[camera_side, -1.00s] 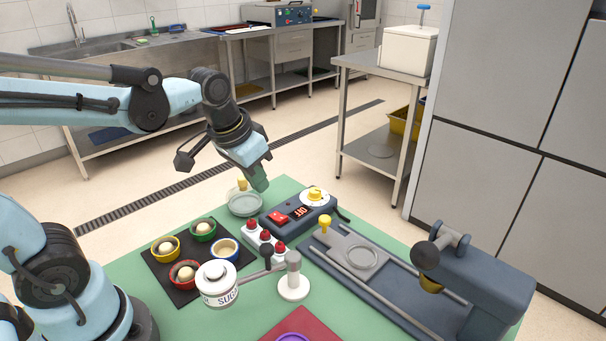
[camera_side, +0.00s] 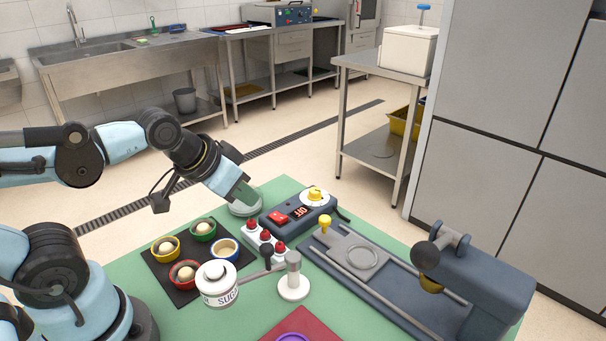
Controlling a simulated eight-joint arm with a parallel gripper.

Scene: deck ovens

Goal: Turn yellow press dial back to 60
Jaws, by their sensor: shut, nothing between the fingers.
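The yellow dial (camera_side: 315,193) sits on a white disc at the right end of the dark control box (camera_side: 290,223). The dial's exact setting is too small to read. My gripper (camera_side: 250,198) is shut and empty, tilted down left of the box, in front of a pale round dish and apart from the dial.
A dark tray (camera_side: 168,282) holds several coloured bowls with dough balls. Red-topped shakers (camera_side: 265,238) stand just left of the box. Bare green table lies behind the tray.

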